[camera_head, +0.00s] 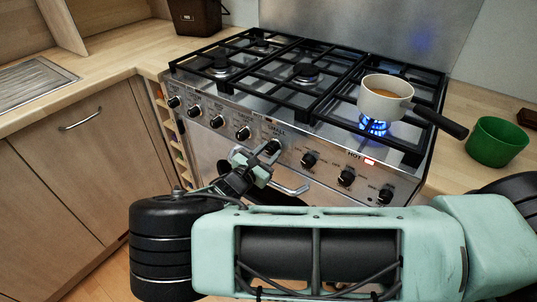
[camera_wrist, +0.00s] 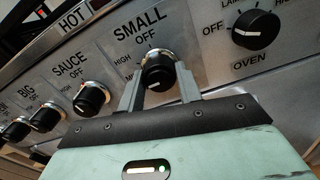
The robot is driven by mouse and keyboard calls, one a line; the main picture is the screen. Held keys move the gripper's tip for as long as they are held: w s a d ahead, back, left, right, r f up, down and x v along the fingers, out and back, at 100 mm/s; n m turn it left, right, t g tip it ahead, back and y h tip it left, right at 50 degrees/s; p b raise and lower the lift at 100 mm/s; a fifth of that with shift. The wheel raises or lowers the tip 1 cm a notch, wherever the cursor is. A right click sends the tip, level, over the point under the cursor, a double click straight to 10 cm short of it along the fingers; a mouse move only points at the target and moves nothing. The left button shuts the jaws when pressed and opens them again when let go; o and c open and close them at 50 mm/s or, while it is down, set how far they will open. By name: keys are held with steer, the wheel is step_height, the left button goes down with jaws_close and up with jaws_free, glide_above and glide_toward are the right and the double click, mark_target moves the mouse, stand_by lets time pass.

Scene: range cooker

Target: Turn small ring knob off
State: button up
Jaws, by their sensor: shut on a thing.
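The small ring knob (camera_wrist: 158,72) is black with a metal collar, under the label SMALL in the wrist view. Its OFF and HIGH marks show above and left of it; a finger partly covers other marks. My gripper (camera_wrist: 160,88) is shut on this knob, one finger on each side. In the head view, my gripper (camera_head: 266,156) reaches the knob (camera_head: 271,147) on the cooker's front panel. The knob's exact pointing angle is hard to tell. A blue flame (camera_head: 375,126) burns under a cream saucepan (camera_head: 385,103) on the front right ring.
The sauce knob (camera_wrist: 90,98) and big knob (camera_wrist: 46,119) sit left of the held one; the oven knob (camera_wrist: 255,30) is to its right. An oven door handle (camera_head: 290,189) lies below the panel. A green bowl (camera_head: 497,142) stands on the right counter.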

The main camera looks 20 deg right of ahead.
steer(key=m+b, duration=0.1)
steer(key=m, duration=0.3)
steer(key=shift+a+f+m, duration=0.1)
steer(key=shift+m, duration=0.2)
steer(key=m+b, duration=0.2)
steer(key=m, duration=0.2)
steer(key=shift+m, duration=0.3)
steer(key=m+b, duration=0.2)
steer(key=m, duration=0.2)
steer(key=shift+m+b, duration=1.15)
steer(key=shift+m, duration=1.25)
steer(key=o, duration=1)
